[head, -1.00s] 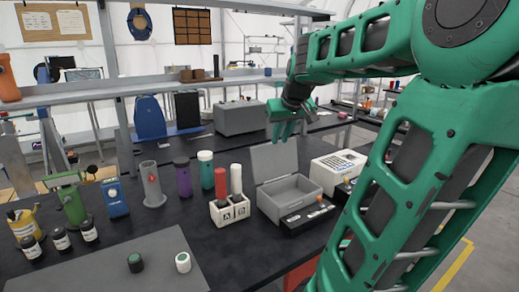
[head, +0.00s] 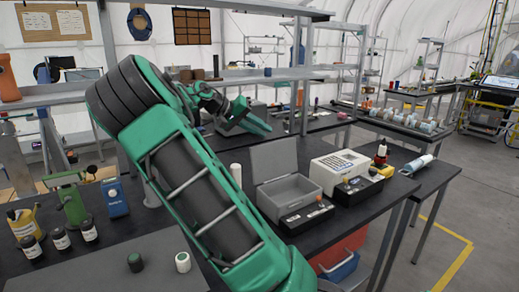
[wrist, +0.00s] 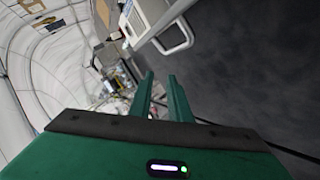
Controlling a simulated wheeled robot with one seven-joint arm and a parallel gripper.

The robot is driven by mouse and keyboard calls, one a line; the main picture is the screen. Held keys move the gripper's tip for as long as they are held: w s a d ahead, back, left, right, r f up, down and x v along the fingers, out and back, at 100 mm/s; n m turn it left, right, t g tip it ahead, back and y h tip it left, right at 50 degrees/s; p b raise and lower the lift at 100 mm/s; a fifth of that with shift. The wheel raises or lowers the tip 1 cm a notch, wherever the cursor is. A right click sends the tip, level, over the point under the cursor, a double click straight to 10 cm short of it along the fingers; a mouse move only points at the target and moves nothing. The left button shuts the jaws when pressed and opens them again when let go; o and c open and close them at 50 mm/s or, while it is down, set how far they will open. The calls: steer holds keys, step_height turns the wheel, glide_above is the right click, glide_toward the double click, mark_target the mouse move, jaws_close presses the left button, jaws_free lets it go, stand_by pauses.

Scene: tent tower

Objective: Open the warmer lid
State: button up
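A grey box that looks like the warmer (head: 290,195) stands on the black bench right of my arm, with a dark control panel at its front. Its lid (head: 273,159) stands raised at the back, and the inside shows as an open grey basin. My gripper (head: 262,127) is behind and above the box's left side in the head view, apart from the lid. In the wrist view my gripper (wrist: 159,75) shows two green fingers spread apart with nothing between them. A pale edged object with a handle (wrist: 178,38) shows there too; I cannot tell what it is.
A white device with a keypad (head: 342,168) stands right of the grey box. A red-topped bottle (head: 380,155) and a white cylinder (head: 416,165) are further right. Shelving (head: 240,80) runs above the bench. My arm hides the bench's middle. A grey mat (head: 130,265) lies in front.

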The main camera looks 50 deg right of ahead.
mark_target(262, 147)
steer(key=w+a+f+m+g+h, duration=0.1)
steer(key=w+a+m+g, duration=0.1)
steer(key=a, duration=0.3)
steer(key=w+a+f+m+g+h, duration=0.1)
steer(key=a+f+m+g, duration=0.1)
steer(key=a, duration=0.3)
steer(key=x, duration=1)
steer(key=shift+d, duration=0.2)
steer(key=shift+c, duration=0.3)
steer(key=shift+t, duration=0.3)
jaws_close()
